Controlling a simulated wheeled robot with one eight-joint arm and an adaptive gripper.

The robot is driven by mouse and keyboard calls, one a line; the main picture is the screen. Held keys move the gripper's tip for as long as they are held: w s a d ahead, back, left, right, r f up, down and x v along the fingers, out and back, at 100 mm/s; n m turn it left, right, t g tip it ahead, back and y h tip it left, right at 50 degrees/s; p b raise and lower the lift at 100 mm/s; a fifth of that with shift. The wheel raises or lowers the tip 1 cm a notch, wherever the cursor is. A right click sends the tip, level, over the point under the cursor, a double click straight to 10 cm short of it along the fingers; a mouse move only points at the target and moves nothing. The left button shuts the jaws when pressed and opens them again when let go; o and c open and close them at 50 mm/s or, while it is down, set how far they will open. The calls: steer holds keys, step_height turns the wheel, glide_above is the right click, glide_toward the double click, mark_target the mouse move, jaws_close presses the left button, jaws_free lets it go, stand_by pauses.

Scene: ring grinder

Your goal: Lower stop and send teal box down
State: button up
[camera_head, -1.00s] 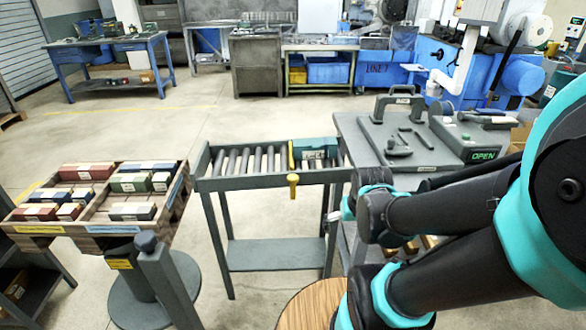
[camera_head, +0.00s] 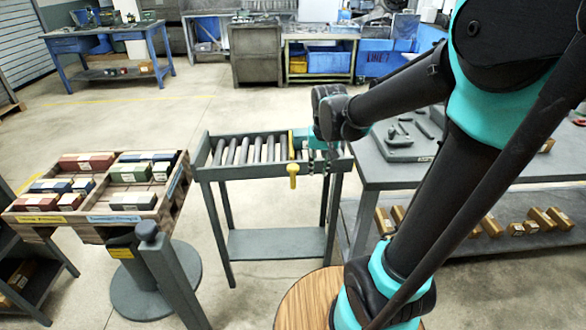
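The teal box (camera_head: 301,141) sits at the right end of the roller conveyor (camera_head: 256,172), just right of the yellow stop (camera_head: 291,146). My wrist hides part of the box. The stop is a raised yellow bar across the rollers, and its yellow handle (camera_head: 292,178) hangs at the conveyor's front side. My gripper (camera_head: 327,158) is small and dark, pointing down at the box's right part, below my wrist. I cannot tell whether it touches the box, or whether its fingers are open or shut. The rollers left of the stop are empty.
A wooden sorting tray (camera_head: 92,225) with several coloured boxes stands at the left on a pedestal. A grey workbench (camera_head: 375,172) with tools stands close to the conveyor's right end, with brown boxes (camera_head: 491,228) on its lower shelf. Open floor lies behind the conveyor.

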mark_target(293, 167)
steer(key=shift+g, duration=0.6)
steer(key=w+a+r, duration=0.1)
steer(key=w+a, duration=0.1)
steer(key=w+a+r, duration=0.2)
steer(key=a, duration=0.1)
steer(key=w+a+r, duration=0.1)
steer(key=w+a, duration=0.1)
steer(key=shift+w+a+r, duration=0.15)
steer(key=shift+w+a, duration=0.2)
steer(key=shift+w, duration=0.05)
jaws_close()
steer(key=f, duration=0.6)
steer(key=shift+w+f, duration=0.1)
steer(key=shift+w, duration=0.2)
steer(key=shift+f, duration=0.4)
